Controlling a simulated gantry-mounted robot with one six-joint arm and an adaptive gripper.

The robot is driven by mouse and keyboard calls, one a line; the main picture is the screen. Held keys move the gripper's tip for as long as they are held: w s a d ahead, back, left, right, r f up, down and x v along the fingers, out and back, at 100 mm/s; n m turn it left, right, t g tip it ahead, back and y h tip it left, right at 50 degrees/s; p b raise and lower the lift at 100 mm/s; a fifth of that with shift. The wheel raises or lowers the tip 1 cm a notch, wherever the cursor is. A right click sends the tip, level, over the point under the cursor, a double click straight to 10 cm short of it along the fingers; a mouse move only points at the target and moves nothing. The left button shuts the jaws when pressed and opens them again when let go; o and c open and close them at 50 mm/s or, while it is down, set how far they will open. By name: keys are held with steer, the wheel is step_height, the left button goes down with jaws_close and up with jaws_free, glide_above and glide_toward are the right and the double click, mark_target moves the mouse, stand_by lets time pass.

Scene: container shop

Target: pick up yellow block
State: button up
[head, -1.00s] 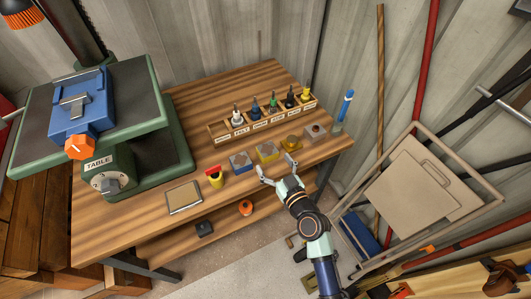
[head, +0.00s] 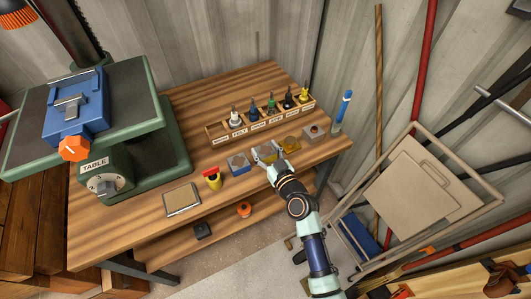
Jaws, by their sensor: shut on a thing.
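The yellow block (head: 265,148) sits on the wooden workbench in a row of small blocks, between a blue block (head: 239,161) on its left and a gold-brown block (head: 291,143) on its right. My gripper (head: 265,154) is shut on the yellow block, with a finger at either side. The fingers hide much of the block. I cannot tell whether it is touching the bench.
Behind is a wooden rack (head: 217,137) of several tools. The bench front is clear.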

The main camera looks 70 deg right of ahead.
mark_target(266, 150)
jaws_close()
step_height(266, 150, up, 20)
steer(key=p, duration=1)
steer(key=shift+r, duration=0.1)
